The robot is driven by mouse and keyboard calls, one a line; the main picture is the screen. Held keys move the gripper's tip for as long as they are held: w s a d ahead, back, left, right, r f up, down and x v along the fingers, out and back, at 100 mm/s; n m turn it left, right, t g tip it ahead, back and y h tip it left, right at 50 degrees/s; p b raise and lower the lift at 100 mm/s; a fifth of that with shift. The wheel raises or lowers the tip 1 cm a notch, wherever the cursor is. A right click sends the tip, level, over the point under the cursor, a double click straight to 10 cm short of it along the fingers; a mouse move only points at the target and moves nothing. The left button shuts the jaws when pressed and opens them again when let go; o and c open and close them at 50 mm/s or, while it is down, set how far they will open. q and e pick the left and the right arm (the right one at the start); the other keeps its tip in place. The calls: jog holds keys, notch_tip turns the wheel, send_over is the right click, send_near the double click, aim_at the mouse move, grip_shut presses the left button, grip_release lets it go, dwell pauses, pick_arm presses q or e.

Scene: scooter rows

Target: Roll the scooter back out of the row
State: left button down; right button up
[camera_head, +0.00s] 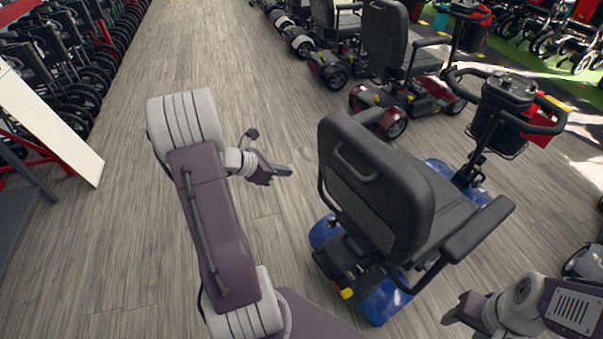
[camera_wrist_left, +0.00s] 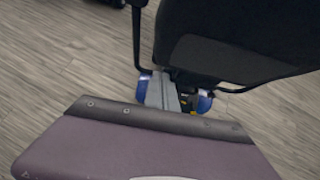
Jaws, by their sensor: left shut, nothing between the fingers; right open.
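A blue mobility scooter stands nearest me with its black seat back (camera_head: 375,170) towards me; the seat also shows in the left wrist view (camera_wrist_left: 230,40). Its blue rear body (camera_head: 385,300) is low behind the seat, and its black handlebar (camera_head: 510,95) is at the far side. My left gripper (camera_head: 288,171) is left of the seat back, shut and empty, apart from the scooter; it also shows in the left wrist view (camera_wrist_left: 165,95). My right gripper (camera_head: 452,312) is open and empty at the lower right, right of the blue rear body. The scooter's far wheels are partly hidden.
A red scooter (camera_head: 405,95) and several more stand in a row beyond the blue one. Folded wheelchairs (camera_head: 65,70) line the left side, with a white panel (camera_head: 50,125) nearer me. Wood floor (camera_head: 225,50) is clear between them.

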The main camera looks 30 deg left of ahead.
pick_arm(q)
jog(key=shift+w+d+r+b+x, duration=0.1)
jog(key=shift+w+r+b+x, duration=0.25)
jog(key=shift+x, duration=1.6)
jog(key=shift+w+d+r+b+x, duration=0.2)
jog(key=shift+r+b+x, duration=0.2)
jog(key=shift+x, duration=1.55)
jog(key=shift+w+d+r+b+x, duration=0.1)
jog(key=shift+w+r+b+x, duration=0.25)
jog(key=shift+x, duration=1.65)
